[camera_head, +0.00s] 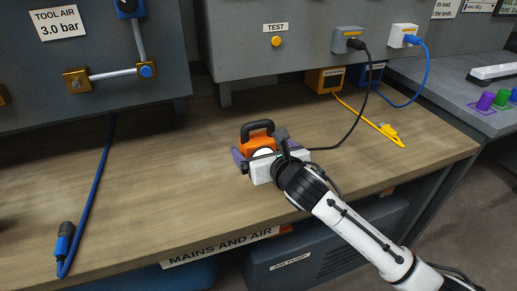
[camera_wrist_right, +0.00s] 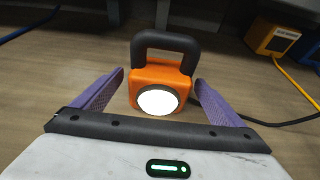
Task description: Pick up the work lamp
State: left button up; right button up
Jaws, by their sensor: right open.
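The work lamp (camera_head: 257,139) is orange with a black handle on top and stands upright on the wooden bench. Its round white lens is lit and faces my right wrist camera, where the lamp (camera_wrist_right: 158,80) shows in the middle. My right gripper (camera_head: 262,158) is at the lamp's front. In the wrist view its purple fingers (camera_wrist_right: 158,90) are open, one on each side of the lamp body, with small gaps showing. The black handle rises above the fingers. The gripper partly hides the lamp's lower part in the head view. My left gripper is not in view.
A yellow cable (camera_head: 365,121) lies to the right. The bench (camera_head: 160,170) left of the lamp is clear.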

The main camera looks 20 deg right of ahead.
jog(key=shift+x, duration=0.85)
jog(key=c, duration=1.4)
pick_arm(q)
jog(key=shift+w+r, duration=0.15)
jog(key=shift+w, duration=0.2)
pick_arm(e)
jog(key=shift+o, duration=0.2)
